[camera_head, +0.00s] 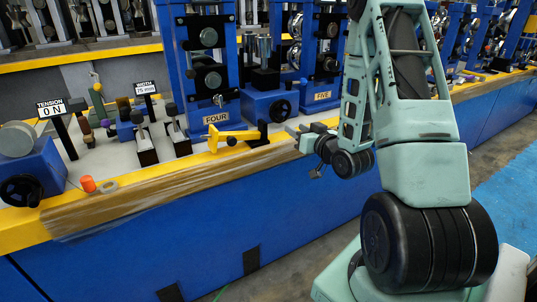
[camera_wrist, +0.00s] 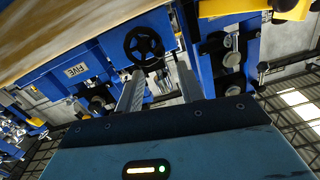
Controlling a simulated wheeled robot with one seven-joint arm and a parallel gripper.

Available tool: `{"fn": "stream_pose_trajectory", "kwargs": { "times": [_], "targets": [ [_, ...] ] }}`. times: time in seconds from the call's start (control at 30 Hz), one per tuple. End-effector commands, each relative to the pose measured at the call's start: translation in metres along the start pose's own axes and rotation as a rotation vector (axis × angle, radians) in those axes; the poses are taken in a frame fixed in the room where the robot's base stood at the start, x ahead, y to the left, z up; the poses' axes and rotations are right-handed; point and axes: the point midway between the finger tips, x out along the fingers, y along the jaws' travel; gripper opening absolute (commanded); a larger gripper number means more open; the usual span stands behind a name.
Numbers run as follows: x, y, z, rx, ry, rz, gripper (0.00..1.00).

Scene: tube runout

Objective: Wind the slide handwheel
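A black spoked handwheel (camera_head: 281,109) sits on the front of a blue slide block (camera_head: 262,101) between the stands marked FOUR and FIVE. In the wrist view the same kind of handwheel (camera_wrist: 145,44) shows on a blue face, just beyond my fingertips. My gripper (camera_wrist: 158,72) is open, its two fingers apart with nothing held. In the head view my gripper (camera_head: 301,131) is at the bench's front edge, below and right of the handwheel. Whether a finger touches the rim cannot be told.
A yellow bracket (camera_head: 232,137) with black knobs lies on the front edge left of my gripper. Another black handwheel (camera_head: 21,190) is at the far left, near the TENSION sign (camera_head: 51,107). Brown film (camera_head: 150,190) covers the front edge. Blue stands rise behind.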

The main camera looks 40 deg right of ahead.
Motion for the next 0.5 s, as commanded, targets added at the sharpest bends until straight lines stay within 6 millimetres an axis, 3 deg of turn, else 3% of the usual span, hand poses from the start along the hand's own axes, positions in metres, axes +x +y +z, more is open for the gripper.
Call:
{"fn": "stream_pose_trajectory", "kwargs": {
  "times": [0.07,0.2,0.5],
  "targets": [
    [-0.006,0.013,0.005,0.010,0.037,0.017,0.38],
    [-0.007,0.019,0.002,0.012,0.064,0.022,0.38],
    [0.020,0.018,-0.001,0.011,0.065,0.019,0.38]
  ]
}}
